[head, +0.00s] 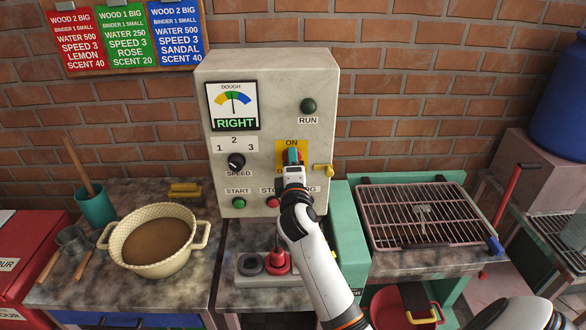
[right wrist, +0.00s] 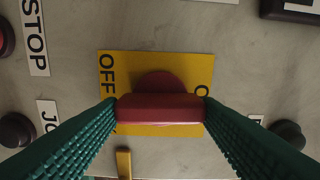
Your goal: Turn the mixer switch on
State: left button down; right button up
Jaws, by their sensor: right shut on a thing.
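The mixer switch is a red handle on a yellow plate (right wrist: 150,68) on the front of a pale control box (head: 275,90). In the head view, "ON" shows at the top of the plate and my gripper covers most of the switch. In the right wrist view, the red handle (right wrist: 160,108) lies across the picture, between "OFF" at the left and a partly hidden label starting with "O" at the right. My right gripper (right wrist: 160,110) is shut on the handle, with one green finger at each end. It also shows in the head view (head: 292,157). My left gripper is out of view.
The box also has a dial (head: 232,105), a speed knob (head: 236,161), a green start button (head: 239,203), a red stop button (head: 273,203) and a yellow lever (head: 323,171). A beige pot (head: 155,263) stands left, a wire rack (head: 425,218) right.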

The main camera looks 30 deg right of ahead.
jog(key=shift+m, duration=0.4)
jog(key=o, duration=1)
jog(key=b+v, duration=0.2)
jog(key=v, duration=1)
jog(key=shift+b, duration=0.4)
jog(key=shift+d, duration=0.1)
